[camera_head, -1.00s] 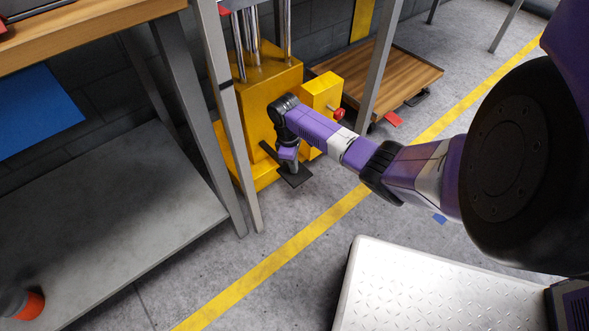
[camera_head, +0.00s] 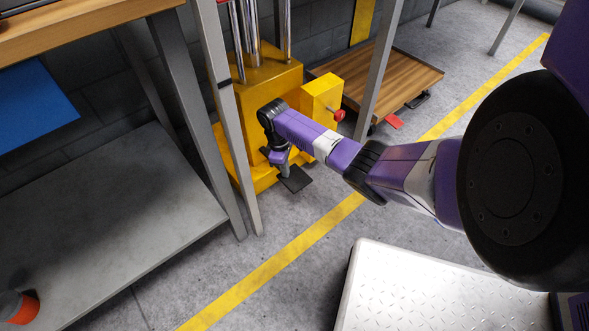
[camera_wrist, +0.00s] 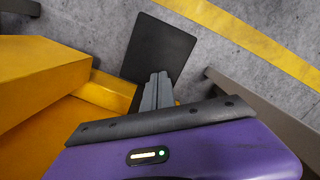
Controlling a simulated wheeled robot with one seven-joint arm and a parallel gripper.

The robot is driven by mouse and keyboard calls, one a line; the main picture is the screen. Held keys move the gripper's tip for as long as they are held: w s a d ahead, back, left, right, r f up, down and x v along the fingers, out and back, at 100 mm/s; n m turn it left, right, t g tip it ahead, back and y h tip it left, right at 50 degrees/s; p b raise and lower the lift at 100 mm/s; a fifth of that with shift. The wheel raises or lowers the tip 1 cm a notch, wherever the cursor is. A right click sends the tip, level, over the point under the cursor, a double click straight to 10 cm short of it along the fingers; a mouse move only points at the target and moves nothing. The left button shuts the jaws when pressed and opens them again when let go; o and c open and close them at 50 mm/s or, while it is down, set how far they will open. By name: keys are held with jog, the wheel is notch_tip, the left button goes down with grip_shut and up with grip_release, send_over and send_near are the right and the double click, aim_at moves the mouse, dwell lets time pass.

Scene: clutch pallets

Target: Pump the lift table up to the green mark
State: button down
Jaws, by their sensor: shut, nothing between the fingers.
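The lift table's yellow base (camera_head: 262,85) stands against the wall, with upright chrome rods rising out of the top of the picture. A smaller yellow box (camera_head: 321,93) with a red knob (camera_head: 339,115) is on its right side. The black foot pedal (camera_head: 297,180) sticks out low at the front; its flat pad also shows in the wrist view (camera_wrist: 160,48). My gripper (camera_head: 278,167) points down at the pedal's base-side end. In the wrist view its shut, empty fingers (camera_wrist: 158,80) overlap the pad's near edge; I cannot tell whether they touch. The green mark and tabletop are not in view.
A grey post (camera_head: 225,100) and a workbench with a grey lower shelf (camera_head: 110,230) stand left. A wooden platform cart (camera_head: 385,80) is behind right. A metal tread plate (camera_head: 440,290) lies front right. Open floor with a yellow line (camera_head: 290,250) lies before the pedal.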

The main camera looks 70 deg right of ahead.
jog(key=shift+w+a+f, duration=0.1)
notch_tip(320, 180, up, 8)
jog(key=p, duration=0.4)
jog(key=shift+w+p, duration=0.3)
jog(key=shift+p, duration=0.05)
dwell(0.4)
